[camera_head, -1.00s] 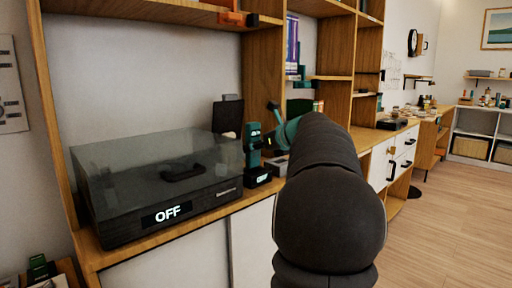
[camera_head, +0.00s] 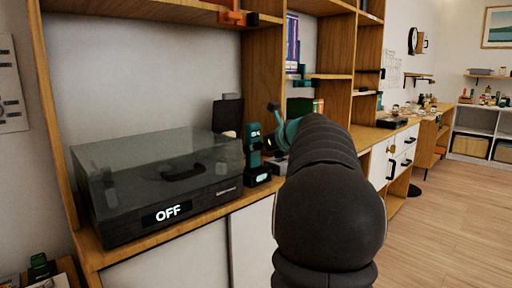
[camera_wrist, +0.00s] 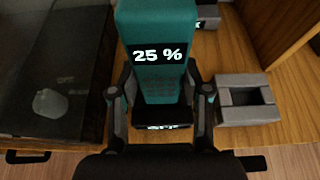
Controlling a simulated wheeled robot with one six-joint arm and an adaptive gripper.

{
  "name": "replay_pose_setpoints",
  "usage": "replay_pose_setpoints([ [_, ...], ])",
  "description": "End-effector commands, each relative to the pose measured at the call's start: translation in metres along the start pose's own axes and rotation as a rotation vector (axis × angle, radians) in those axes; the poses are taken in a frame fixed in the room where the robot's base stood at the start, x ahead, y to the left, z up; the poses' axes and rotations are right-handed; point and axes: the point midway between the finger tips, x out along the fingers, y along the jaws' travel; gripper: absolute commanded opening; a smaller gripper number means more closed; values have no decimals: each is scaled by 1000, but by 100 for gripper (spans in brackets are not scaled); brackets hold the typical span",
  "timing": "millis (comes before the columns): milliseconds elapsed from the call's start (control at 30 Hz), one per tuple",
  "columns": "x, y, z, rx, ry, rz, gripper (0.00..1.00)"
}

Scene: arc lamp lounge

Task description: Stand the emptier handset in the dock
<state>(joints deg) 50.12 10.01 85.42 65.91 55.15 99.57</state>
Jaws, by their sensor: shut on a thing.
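A teal handset (camera_wrist: 158,55) with a keypad and a display reading 25 % is between the fingers of my gripper (camera_wrist: 162,104) in the wrist view. My gripper is shut on it. A black base (camera_wrist: 165,114) with a lit label shows at its lower end; I cannot tell whether the handset is fully seated there. In the head view a teal handset (camera_head: 254,147) appears upright over a black base (camera_head: 258,176), right of the lidded box; its display is too small to read surely. Its surroundings match those in the wrist view.
A dark lidded box (camera_head: 160,185) labelled OFF stands left of the handset. A grey tray (camera_wrist: 247,109) with an empty slot sits at the right. A grey unit (camera_wrist: 207,16) with a partly hidden display is behind. My arm hides part of the shelf.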

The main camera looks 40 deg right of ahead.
Motion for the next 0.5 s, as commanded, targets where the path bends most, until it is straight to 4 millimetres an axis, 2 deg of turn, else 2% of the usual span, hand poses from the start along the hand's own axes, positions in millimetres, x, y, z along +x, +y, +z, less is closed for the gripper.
replay_pose_setpoints([
  [500,4,0,-10,-1,0,0,3],
])
